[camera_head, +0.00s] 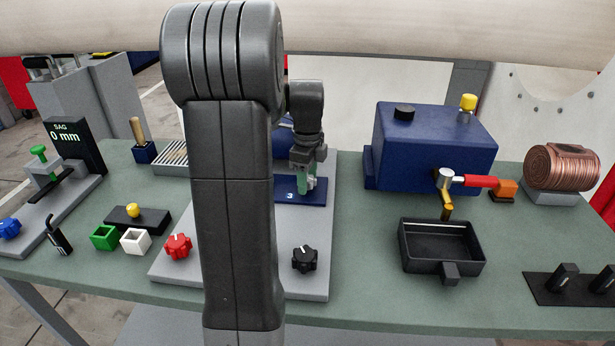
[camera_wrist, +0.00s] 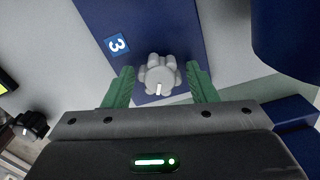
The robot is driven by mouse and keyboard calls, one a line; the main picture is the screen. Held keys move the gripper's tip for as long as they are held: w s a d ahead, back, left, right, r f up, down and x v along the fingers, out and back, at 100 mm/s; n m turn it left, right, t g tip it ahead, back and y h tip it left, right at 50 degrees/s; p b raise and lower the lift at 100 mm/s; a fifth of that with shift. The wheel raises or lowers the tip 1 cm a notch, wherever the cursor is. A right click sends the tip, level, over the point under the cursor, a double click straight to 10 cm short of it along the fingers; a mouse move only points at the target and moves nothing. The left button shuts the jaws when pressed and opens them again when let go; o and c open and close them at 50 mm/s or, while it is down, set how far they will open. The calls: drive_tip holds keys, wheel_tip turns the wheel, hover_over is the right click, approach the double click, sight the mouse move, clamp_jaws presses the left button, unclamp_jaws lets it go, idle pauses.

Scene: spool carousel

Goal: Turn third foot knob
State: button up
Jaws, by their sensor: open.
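A grey lobed knob (camera_wrist: 158,72) with a white pointer line sits on a blue plate (camera_wrist: 150,25) labelled 3 in the wrist view. The pointer line points toward my gripper's palm in that view. My gripper (camera_wrist: 161,80) is open, with one green finger on either side of the knob and narrow gaps between. In the head view my gripper (camera_head: 307,184) is low over the blue plate (camera_head: 314,196) marked 3, and the knob there is hidden behind it.
A red knob (camera_head: 178,246) and a black knob (camera_head: 304,258) stand on the same grey board (camera_head: 320,283). My arm covers the board's middle. A dark blue box (camera_head: 430,145) with a red-handled tap and a black tray (camera_head: 440,275) are to the right.

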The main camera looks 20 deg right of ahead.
drive_tip(key=shift+c, duration=0.4)
drive_tip(key=c, duration=0.9)
drive_tip(key=shift+n, duration=0.3)
